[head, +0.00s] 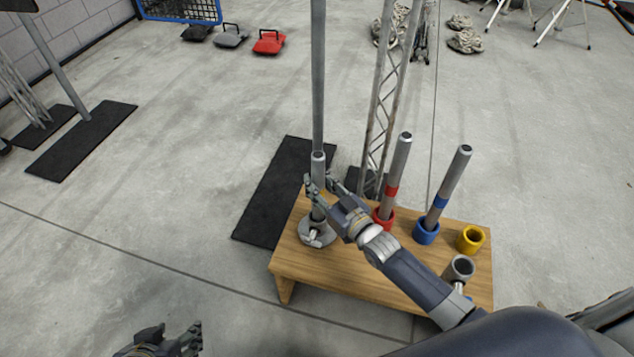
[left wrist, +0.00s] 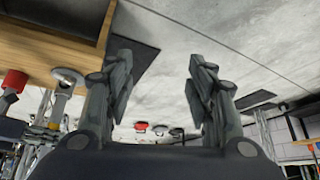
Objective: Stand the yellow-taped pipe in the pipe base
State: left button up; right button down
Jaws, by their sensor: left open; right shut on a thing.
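A grey metal pipe (head: 318,168) stands nearly upright at the left end of the wooden table. Its lower end is at the round silver pipe base (head: 316,236); whether it is fully seated I cannot tell. The base also shows in the left wrist view (left wrist: 67,75). My left gripper (head: 172,335) is open and empty, low at the left, apart from the table. Its spread fingers show in the left wrist view (left wrist: 160,70).
On the wooden table (head: 350,277), a red-taped pipe (head: 391,192) stands in a red cup and a blue-taped pipe (head: 441,202) in a blue cup. A tall pole (head: 318,75) and truss stand behind.

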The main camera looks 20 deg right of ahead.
jog(key=shift+f, duration=0.3)
jog(key=shift+f+b, duration=0.3)
jog(key=shift+b, duration=0.15)
jog(key=shift+f, duration=0.3)
pick_arm(q)
jog(key=w+d+r+t+h+b, duration=0.2)
jog(key=w+d+r+t, duration=0.2)
jog(key=w+r+t, duration=0.5)
jog(key=shift+w+d+r+h+b, duration=0.3)
jog(key=shift+w+d+r+h, duration=0.1)
jog(key=shift+w+r, duration=1.1)
pick_arm(e)
jog(key=shift+f, duration=1.35)
pick_arm(q)
jog(key=shift+d+r+t, duration=0.2)
jog(key=shift+r+t, duration=0.4)
jog(key=shift+r, duration=0.45)
pick_arm(e)
jog(key=shift+f, duration=0.3)
jog(key=c, duration=1.2)
grip_release()
